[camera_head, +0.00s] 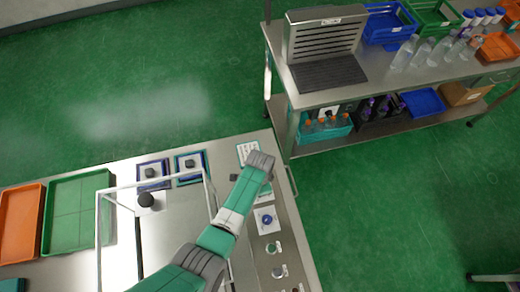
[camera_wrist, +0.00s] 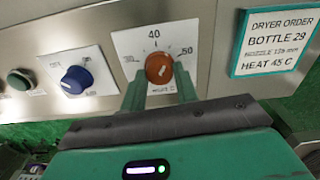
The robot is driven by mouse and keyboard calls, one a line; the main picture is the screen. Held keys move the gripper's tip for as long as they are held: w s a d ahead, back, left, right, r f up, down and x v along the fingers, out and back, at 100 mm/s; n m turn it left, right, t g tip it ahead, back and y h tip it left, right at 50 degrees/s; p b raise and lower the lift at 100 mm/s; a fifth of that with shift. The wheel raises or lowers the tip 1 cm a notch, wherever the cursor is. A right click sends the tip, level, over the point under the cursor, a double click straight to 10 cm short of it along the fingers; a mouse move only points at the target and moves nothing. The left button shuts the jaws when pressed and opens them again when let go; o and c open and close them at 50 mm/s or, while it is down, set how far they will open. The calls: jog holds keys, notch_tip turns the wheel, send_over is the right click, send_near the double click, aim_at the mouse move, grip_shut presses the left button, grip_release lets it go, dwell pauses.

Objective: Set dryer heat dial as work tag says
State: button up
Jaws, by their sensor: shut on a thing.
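The orange heat dial (camera_wrist: 159,67) sits on a white scale plate (camera_wrist: 128,45) marked 30, 40 and 50. A pale mark shows on the dial, but I cannot read its exact setting. My gripper (camera_wrist: 160,84) is shut on the dial, one green finger at each side. The work tag (camera_wrist: 275,44), white with a teal border, is right of the dial and reads "DRYER ORDER", "BOTTLE 29", a nozzle line that seems to say 125 mm, and "HEAT 45 C". In the head view my arm hides the dial, and the tag (camera_head: 249,152) shows beyond my wrist.
A blue knob (camera_wrist: 76,79) on its own white plate and a dark green button (camera_wrist: 20,80) are left of the dial. The blue knob also shows in the head view (camera_head: 267,219). A clear-sided frame (camera_head: 97,235) stands left of my arm.

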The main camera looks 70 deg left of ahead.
jog(key=o, duration=1)
jog(key=shift+r, duration=0.1)
notch_tip(320, 180, up, 8)
jog(key=shift+f+p, duration=0.15)
jog(key=shift+p, duration=0.55)
